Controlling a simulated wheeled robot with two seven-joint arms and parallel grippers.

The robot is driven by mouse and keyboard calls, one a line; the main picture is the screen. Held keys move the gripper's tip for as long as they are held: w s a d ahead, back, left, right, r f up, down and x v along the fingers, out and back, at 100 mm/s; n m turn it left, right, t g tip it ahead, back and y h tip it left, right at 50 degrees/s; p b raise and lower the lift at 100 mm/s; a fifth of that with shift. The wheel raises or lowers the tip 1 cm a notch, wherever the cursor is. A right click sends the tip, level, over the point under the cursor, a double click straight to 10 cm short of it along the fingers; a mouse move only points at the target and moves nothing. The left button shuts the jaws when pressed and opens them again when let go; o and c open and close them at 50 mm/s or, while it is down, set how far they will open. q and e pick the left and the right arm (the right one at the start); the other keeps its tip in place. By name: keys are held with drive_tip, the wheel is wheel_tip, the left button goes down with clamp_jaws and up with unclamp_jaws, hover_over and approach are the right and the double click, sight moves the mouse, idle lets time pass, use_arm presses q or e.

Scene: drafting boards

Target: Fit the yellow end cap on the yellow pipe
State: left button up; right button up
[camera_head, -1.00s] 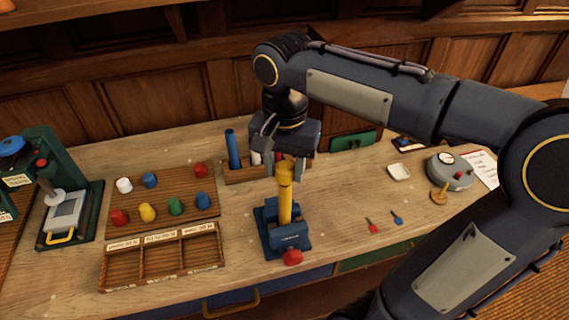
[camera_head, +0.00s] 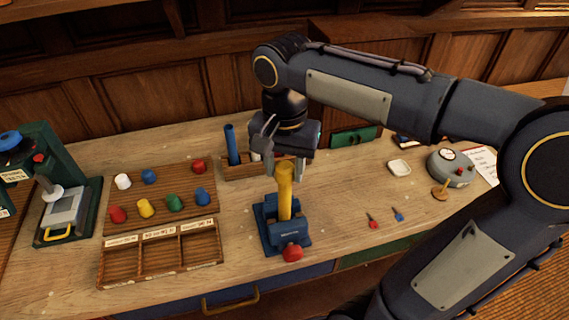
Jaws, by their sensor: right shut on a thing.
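The yellow pipe (camera_head: 285,192) stands upright, its lower end at the blue vise (camera_head: 270,237) with a red knob. My right gripper (camera_head: 284,168) comes down from above and is shut on the upper part of the pipe. The gripper partly hides the pipe's top. How deep the pipe sits between the vise jaws is hard to tell. The yellow end cap (camera_head: 146,208) rests on the wooden cap board (camera_head: 183,185) to the left, apart from the pipe. My left gripper is not in view.
Red, green, blue and white caps share the board. A sorting tray (camera_head: 161,274) lies in front. A pipe rack with a blue pipe (camera_head: 232,145) stands behind the vise. A green press (camera_head: 85,200) is far left. Two small keys (camera_head: 397,215) and a round gauge (camera_head: 449,168) are right.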

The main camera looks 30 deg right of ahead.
drive_tip(key=shift+f+b, duration=0.65)
drive_tip(key=shift+f, duration=0.4)
drive_tip(key=o, duration=1.1)
drive_tip(key=shift+c, duration=0.2)
wheel_tip(320, 180, up, 8)
drive_tip(key=shift+f, duration=0.1)
drive_tip(key=s+f+n+t+y, duration=0.3)
drive_tip(key=s+f+n+t, duration=0.2)
drive_tip(key=s+f, duration=0.6)
wheel_tip(320, 180, down, 4)
drive_tip(key=shift+s+a+r+n+t+y, duration=0.3)
drive_tip(key=shift+a+n+y, duration=0.15)
drive_tip(key=shift+n, duration=0.75)
